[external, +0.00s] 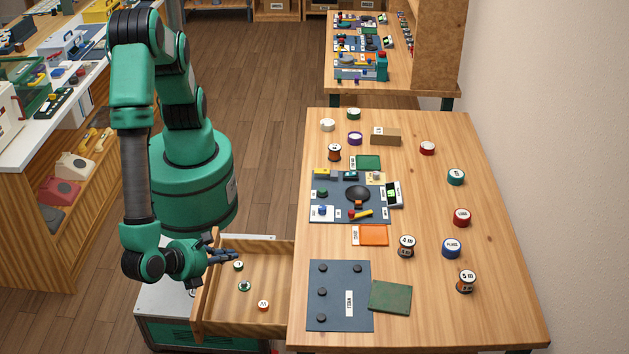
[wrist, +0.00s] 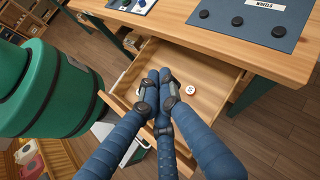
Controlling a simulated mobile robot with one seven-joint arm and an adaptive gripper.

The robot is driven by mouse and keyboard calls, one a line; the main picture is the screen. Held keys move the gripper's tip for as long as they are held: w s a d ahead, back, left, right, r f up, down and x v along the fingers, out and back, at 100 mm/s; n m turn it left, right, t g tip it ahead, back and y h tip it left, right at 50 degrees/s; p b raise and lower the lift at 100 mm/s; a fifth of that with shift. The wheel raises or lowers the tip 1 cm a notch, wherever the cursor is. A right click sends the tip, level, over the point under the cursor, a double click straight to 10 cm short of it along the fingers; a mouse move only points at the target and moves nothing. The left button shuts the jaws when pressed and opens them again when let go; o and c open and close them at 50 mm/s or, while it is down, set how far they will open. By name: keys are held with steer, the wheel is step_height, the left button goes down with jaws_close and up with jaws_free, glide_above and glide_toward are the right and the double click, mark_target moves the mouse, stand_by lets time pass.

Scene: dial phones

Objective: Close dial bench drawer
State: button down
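The dial bench drawer (external: 204,300) is pulled out from the left side of the wooden bench (external: 440,310). It also shows in the wrist view (wrist: 205,75). My gripper (external: 236,257) is over the drawer's outer end, with its dark blue fingers reaching past the front panel above the inside. In the wrist view, the fingertips (wrist: 160,76) are close together with nothing visible between them. Whether the fingers touch the front panel is hard to tell.
Small round parts lie in the drawer, including a red and white one (external: 263,306). A dark blue mat (external: 340,320), a green square (external: 390,297) and several spools stand on the bench top. A shelf of phones (external: 75,167) is at the left. Wooden floor shows between.

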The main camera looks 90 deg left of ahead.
mark_target(284, 319)
steer(key=s+d+f+m+t+h, duration=0.1)
steer(key=s+f+m+t+h, duration=0.3)
steer(key=s+f+m, duration=0.3)
steer(key=s+d+f+m+t+h+p, duration=0.1)
steer(key=s+f+m+t+h, duration=0.3)
steer(key=s+f, duration=1.3)
steer(key=s+m+t, duration=0.2)
steer(key=s+t, duration=0.1)
steer(key=s, duration=0.2)
steer(key=shift+s+d+m+h, duration=0.15)
steer(key=shift+m+h, duration=0.25)
steer(key=w+b, duration=0.1)
steer(key=w, duration=1.3)
steer(key=shift+b, duration=0.3)
steer(key=shift+w, duration=0.15)
steer(key=w, duration=2.9)
steer(key=shift+w, duration=0.2)
steer(key=shift+s, duration=0.1)
